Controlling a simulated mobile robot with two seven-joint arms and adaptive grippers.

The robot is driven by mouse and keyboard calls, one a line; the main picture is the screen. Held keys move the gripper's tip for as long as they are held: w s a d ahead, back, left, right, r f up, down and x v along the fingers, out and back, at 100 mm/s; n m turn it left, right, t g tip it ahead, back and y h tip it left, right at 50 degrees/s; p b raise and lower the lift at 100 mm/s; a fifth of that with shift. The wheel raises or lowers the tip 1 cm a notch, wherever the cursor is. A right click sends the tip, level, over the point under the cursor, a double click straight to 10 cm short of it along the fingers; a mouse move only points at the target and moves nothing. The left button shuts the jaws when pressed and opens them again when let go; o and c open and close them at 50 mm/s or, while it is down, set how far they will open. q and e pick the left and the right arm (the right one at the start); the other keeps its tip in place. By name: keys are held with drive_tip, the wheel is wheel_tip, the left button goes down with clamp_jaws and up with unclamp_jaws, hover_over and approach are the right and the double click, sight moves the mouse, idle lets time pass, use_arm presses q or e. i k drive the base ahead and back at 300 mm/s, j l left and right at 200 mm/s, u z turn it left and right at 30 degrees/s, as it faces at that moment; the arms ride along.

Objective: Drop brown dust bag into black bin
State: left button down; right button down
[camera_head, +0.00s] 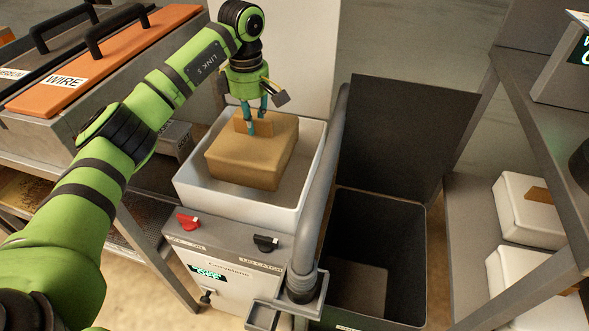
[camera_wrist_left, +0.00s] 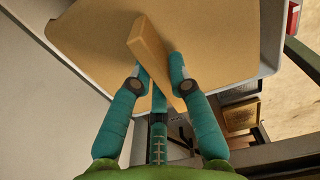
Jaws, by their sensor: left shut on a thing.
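The brown dust bag (camera_head: 245,160) is a box-like bag with a raised tab on top. It sits in or just above the white open tray (camera_head: 305,150) on the grey machine; I cannot tell whether it touches the tray floor. My left gripper (camera_head: 257,120) is over the bag, shut on its tab. In the left wrist view the fingers (camera_wrist_left: 160,85) pinch the tab, with the bag (camera_wrist_left: 230,30) below. The black bin (camera_head: 428,245) stands to the right of the machine, its lid (camera_head: 410,130) raised at the back. My right gripper is not in view.
A thick grey pipe (camera_head: 320,200) rises between the tray and the bin. A shelf (camera_head: 560,150) with white containers (camera_head: 528,215) stands at the right. An orange-topped WIRE box (camera_head: 120,55) is at the upper left. The machine front has red (camera_head: 187,222) and black (camera_head: 266,243) knobs.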

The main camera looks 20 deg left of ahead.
sight(345, 301)
drive_tip(key=k, duration=1)
